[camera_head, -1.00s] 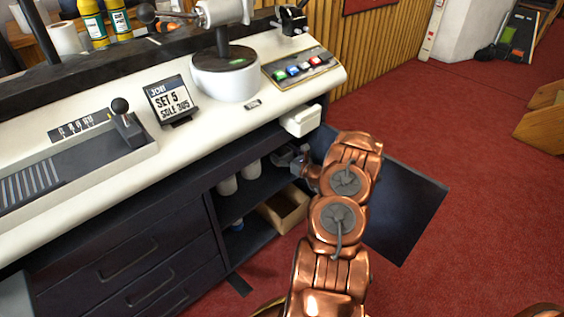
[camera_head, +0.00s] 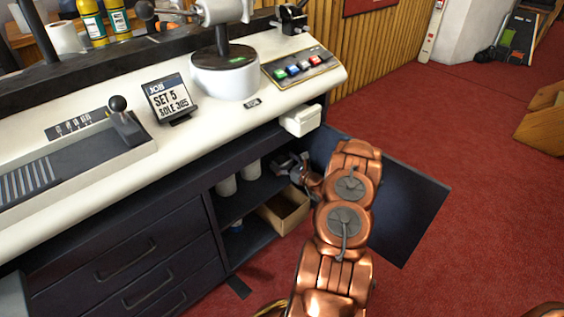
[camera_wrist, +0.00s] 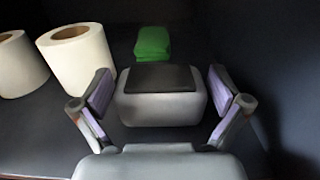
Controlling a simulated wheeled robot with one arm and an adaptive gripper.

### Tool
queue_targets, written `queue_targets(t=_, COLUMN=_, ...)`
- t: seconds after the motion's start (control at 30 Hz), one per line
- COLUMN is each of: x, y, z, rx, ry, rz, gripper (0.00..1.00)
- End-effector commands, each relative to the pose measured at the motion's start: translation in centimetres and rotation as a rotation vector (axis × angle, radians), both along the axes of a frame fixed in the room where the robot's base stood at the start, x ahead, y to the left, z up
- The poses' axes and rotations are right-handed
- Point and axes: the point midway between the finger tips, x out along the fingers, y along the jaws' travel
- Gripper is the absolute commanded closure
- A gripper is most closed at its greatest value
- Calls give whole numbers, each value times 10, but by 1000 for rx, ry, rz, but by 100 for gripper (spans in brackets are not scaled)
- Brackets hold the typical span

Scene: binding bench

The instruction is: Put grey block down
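The grey block (camera_wrist: 160,104), with a black top, rests on the dark shelf inside the open cabinet in the wrist view. My gripper (camera_wrist: 161,90) is open around it, one finger on each side, with a narrow gap showing at both sides. In the head view my gripper (camera_head: 298,173) reaches into the upper compartment of the cabinet, and the block cannot be told clearly there.
Two white rolls (camera_wrist: 78,56) stand left of the block, and a green item (camera_wrist: 153,43) lies behind it. A dark wall is close at right. A cardboard box (camera_head: 286,211) sits on the lower shelf. The open cabinet door (camera_head: 405,210) is right of my arm.

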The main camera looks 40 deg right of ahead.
Motion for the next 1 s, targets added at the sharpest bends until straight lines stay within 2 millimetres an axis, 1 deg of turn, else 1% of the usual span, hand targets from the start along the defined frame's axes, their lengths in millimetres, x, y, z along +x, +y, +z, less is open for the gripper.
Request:
queue_targets(t=0.4, x=-1, y=0, z=3, rx=0, ry=0, rz=0, gripper=0)
queue_targets(t=0.43, x=-3, y=-1, z=3, rx=0, ry=1, rz=-1, gripper=0)
queue_targets(t=0.57, x=-21, y=-2, z=3, rx=1, ry=3, rz=-4, gripper=0)
queue_targets(t=0.9, x=-84, y=1, z=4, rx=3, ry=1, rz=-4, gripper=0)
queue_targets(t=1.0, x=-99, y=1, z=4, rx=2, ry=0, rz=-3, gripper=0)
